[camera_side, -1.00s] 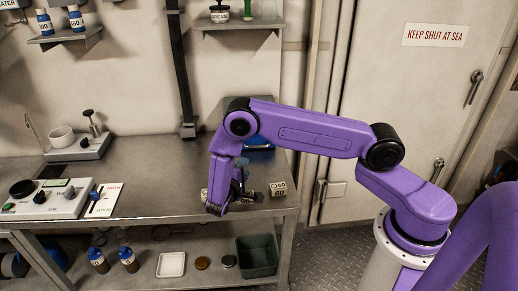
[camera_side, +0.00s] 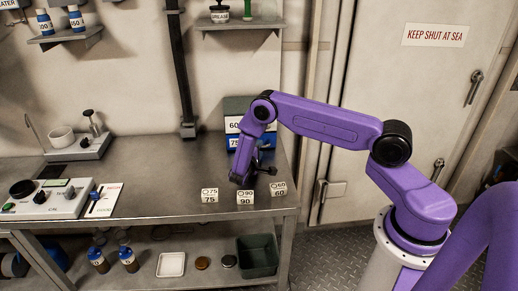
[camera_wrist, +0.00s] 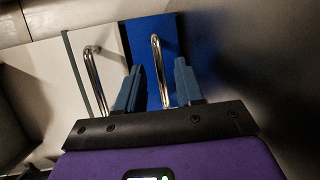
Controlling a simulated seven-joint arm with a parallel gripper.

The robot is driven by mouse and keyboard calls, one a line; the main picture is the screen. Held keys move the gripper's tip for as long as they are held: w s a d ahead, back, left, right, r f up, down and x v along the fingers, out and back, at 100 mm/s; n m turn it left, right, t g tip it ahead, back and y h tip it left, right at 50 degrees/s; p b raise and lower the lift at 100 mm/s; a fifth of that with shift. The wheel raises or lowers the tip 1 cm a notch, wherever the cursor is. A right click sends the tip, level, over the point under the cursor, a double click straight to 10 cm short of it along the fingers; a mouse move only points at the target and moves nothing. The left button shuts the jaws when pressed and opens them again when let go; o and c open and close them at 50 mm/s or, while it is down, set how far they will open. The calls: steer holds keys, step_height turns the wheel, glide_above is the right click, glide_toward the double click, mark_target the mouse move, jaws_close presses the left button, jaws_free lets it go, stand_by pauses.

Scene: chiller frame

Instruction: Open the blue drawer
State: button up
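A small drawer unit stands at the back right of the bench, with a white drawer (camera_side: 232,124) above the blue drawer (camera_side: 233,142). The blue drawer looks shut and is partly hidden behind my arm. In the wrist view the blue drawer front (camera_wrist: 148,32) carries an upright-looking silver bar handle (camera_wrist: 160,70). My gripper (camera_wrist: 158,82) is open and faces this front, its two blue-grey fingers on either side of the handle with gaps. How deep the handle lies between them I cannot tell. In the side view my gripper (camera_side: 257,172) is low before the unit.
The white drawer's handle (camera_wrist: 94,80) is close left of my fingers in the wrist view. Small blocks marked 75 (camera_side: 209,195), 90 (camera_side: 245,197) and 60 (camera_side: 278,189) stand along the bench's front edge.

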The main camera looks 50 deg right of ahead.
steer(key=shift+x, duration=0.85)
jaws_close()
stand_by(0.9)
